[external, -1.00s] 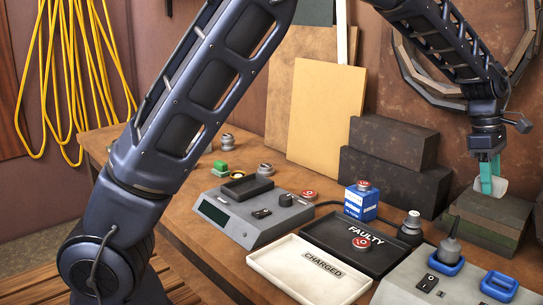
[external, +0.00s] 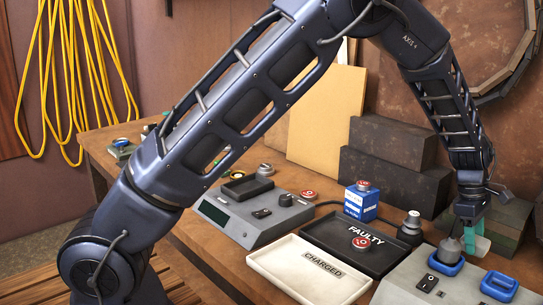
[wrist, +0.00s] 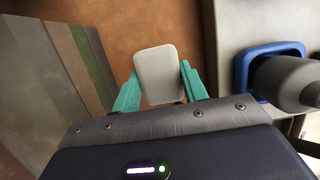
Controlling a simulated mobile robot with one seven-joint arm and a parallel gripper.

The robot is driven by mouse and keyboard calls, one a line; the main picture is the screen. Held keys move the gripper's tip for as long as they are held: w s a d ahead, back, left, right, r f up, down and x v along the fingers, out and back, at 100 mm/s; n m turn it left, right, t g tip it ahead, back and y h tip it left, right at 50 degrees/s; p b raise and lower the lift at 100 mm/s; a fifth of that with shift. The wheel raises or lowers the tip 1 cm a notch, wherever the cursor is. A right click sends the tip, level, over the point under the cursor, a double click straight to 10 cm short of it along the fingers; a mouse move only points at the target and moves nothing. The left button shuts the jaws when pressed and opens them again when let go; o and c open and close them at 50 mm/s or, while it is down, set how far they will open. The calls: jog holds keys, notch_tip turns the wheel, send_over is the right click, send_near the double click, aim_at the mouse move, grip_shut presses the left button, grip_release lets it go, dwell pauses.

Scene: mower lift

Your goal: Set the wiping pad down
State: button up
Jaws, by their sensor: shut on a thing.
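The wiping pad, a pale grey-white block with rounded corners, shows in the wrist view (wrist: 159,72) between the teal fingertips of my gripper (wrist: 159,88). In the external view my gripper (external: 474,240) is low at the right, shut on the pad (external: 483,247), just behind the grey device (external: 403,287). The pad appears to be above the brown bench top (wrist: 180,25). Whether its underside touches the bench cannot be told.
A grey plug-like part (external: 449,248) in a blue ring (wrist: 250,60) stands close beside my gripper. Stacked slabs (external: 507,228) lie behind it. A black FAULTY tray (external: 320,230), a white CHARGED tray (external: 272,265) and a dark knob (external: 411,228) are to the left.

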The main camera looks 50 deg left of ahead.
jog(key=shift+f, duration=1.75)
jog(key=o, duration=1)
jog(key=shift+f, duration=0.1)
